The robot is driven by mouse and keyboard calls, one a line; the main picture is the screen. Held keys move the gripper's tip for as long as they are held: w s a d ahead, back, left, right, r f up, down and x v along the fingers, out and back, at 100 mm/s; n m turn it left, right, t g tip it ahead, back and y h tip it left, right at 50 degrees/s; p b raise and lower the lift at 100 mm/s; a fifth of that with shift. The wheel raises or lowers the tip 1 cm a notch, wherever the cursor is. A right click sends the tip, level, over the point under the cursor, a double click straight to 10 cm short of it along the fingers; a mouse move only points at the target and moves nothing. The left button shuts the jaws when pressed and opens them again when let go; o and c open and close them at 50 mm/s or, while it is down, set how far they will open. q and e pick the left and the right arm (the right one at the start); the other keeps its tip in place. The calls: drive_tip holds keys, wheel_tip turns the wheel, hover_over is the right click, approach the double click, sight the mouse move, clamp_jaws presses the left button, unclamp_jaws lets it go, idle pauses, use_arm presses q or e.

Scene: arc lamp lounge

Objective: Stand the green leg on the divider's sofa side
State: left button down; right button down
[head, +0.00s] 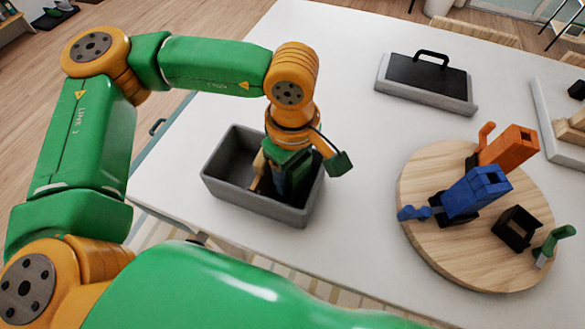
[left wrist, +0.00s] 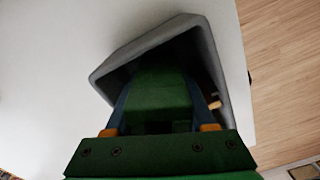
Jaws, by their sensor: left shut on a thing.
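My left gripper (head: 284,185) reaches down into a grey open box (head: 225,193) on the white table. In the left wrist view, the gripper (left wrist: 160,120) is shut on a dark green block-like piece (left wrist: 160,92), which looks like the green leg. Its lower end is hidden in the dark inside of the box. A small green upright piece (head: 550,245) stands on the round wooden board at the right. I cannot tell which thing is the divider, and no sofa is visible. My right gripper is out of view.
The round wooden board (head: 420,185) also holds an orange piece (head: 512,145), a blue piece (head: 470,192) and a black open block (head: 516,228). A grey tray with a black handled panel (head: 425,80) lies at the back. The table between box and board is clear.

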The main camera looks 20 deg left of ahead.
use_arm(q)
drive_tip(key=shift+f, duration=0.15)
drive_tip(key=shift+c, duration=1.2)
unclamp_jaws()
drive_tip(key=shift+r, duration=0.4)
wheel_tip(320, 180, up, 12)
drive_tip(key=shift+f+b, duration=0.15)
drive_tip(key=shift+b, duration=0.6)
drive_tip(key=shift+s+f, duration=0.1)
